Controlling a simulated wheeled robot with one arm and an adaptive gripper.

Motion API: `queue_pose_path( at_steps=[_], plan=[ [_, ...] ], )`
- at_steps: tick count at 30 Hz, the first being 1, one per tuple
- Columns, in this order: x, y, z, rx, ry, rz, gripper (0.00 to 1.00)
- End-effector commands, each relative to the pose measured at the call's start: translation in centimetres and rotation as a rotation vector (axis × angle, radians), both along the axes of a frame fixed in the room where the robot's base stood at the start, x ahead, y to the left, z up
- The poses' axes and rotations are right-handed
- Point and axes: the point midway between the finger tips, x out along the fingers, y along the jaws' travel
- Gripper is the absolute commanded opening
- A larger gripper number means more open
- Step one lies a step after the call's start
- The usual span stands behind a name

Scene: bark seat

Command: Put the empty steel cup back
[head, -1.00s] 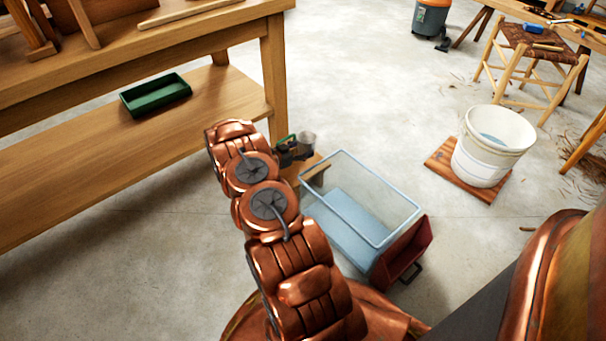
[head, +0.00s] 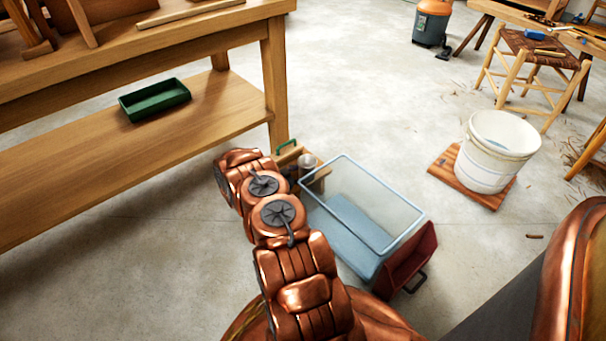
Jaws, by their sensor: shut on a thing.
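The steel cup (head: 308,161) is a small grey cup. It stands out beside the end of my arm, near the left back corner of the clear bin. My gripper (head: 295,172) is dark, partly hidden behind my copper arm, and shut on the cup. A low wooden stand (head: 289,155) with a green handle (head: 287,147) is just behind the gripper and cup. Whether the cup touches the stand cannot be told. The cup's inside is too small to make out.
The clear bin (head: 395,244) with bluish contents stands right of my gripper, a dark red box (head: 407,262) against it. A white bucket (head: 500,160) sits on a wooden board (head: 447,168). The workbench (head: 277,90) is at left, a green tray (head: 155,100) on its shelf.

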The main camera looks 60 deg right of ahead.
Motion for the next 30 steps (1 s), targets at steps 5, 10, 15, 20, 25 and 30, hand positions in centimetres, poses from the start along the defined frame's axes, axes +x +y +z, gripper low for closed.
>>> queue_pose_path(
  at_steps=[5, 10, 15, 20, 25, 30],
  plan=[
    [0.0, 0.0, -0.3, 0.001, 0.001, 0.000, 0.11],
    [0.0, 0.0, -0.3, 0.001, 0.000, 0.000, 0.81],
    [0.0, 0.0, -0.3, 0.001, 0.000, 0.000, 0.92],
    [0.0, 0.0, -0.3, 0.001, 0.000, 0.000, 0.92],
    [0.0, 0.0, -0.2, 0.001, 0.000, 0.000, 0.92],
    [0.6, 1.3, 0.5, 0.000, 0.000, 0.005, 0.92]
  ],
)
